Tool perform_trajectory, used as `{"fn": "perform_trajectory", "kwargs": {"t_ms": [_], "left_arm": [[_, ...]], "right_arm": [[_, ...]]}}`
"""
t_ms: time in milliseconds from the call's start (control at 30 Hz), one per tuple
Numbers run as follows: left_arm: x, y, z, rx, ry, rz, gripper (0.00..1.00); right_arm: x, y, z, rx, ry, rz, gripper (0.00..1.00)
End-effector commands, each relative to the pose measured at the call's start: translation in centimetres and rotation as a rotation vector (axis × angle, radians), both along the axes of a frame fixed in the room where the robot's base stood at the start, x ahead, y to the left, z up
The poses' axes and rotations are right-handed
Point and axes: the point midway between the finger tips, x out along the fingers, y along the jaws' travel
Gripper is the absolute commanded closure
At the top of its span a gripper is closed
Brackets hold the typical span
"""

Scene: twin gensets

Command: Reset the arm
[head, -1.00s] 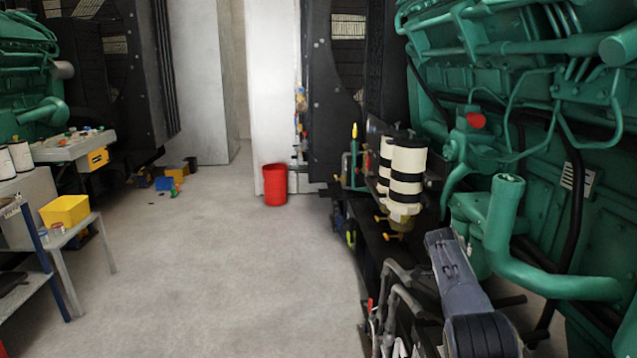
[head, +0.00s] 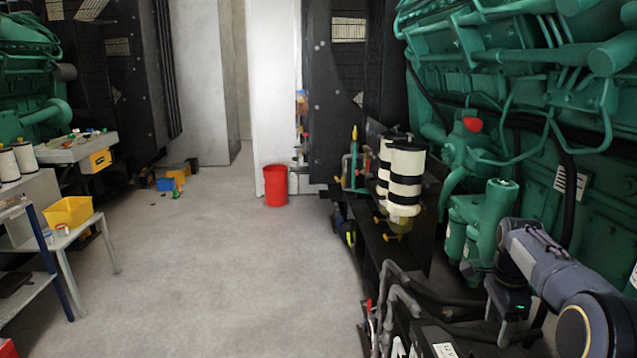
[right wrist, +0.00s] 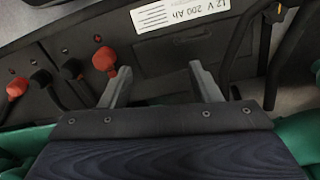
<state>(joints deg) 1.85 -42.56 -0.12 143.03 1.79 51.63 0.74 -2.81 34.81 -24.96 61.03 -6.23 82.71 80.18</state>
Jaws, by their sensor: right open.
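My right arm (head: 555,270) comes in from the lower right in the head view, bent beside the green engine on the right. Its dark wrist end (head: 508,297) hangs downward close to black hoses. In the right wrist view my right gripper (right wrist: 162,86) has its two grey fingers wide apart with nothing between them. A dark battery (right wrist: 175,45) with a white "12 V 200 Ah" label lies beyond the fingers. My left gripper is not in view.
Green engine pipework (head: 495,220) and cream-black filters (head: 405,180) stand close to my right arm. Grey bent pipes (head: 390,290) are at the lower middle. A red bin (head: 275,186) stands on open floor. A table with a yellow bin (head: 68,211) is at left.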

Motion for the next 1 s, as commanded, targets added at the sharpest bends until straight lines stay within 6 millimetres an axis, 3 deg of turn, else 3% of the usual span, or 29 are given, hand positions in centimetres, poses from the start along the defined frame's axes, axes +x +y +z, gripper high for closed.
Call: {"fn": "perform_trajectory", "kwargs": {"t_ms": [33, 100, 300, 467, 600, 800, 1000], "left_arm": [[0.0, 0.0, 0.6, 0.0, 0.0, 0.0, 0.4], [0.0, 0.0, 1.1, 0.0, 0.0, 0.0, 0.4], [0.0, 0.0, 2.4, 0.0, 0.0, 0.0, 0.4], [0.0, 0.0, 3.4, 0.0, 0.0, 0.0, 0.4], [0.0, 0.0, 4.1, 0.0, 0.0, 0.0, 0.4], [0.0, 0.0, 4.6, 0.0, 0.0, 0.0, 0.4], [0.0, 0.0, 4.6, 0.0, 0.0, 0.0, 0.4]], "right_arm": [[-2.0, 0.2, 1.9, 0.047, -0.039, 0.069, 0.43], [-4.7, 1.2, 3.8, 0.106, -0.104, 0.2, 0.43], [-13.3, 5.7, 7.7, 0.188, -0.326, 0.619, 0.43], [-20.5, 10.4, 8.8, 0.146, -0.499, 0.966, 0.43], [-25.9, 14.0, 7.7, 0.052, -0.608, 1.233, 0.43], [-29.9, 16.7, 5.5, -0.061, -0.669, 1.455, 0.43], [-30.6, 17.2, 4.8, -0.089, -0.677, 1.502, 0.43]]}}
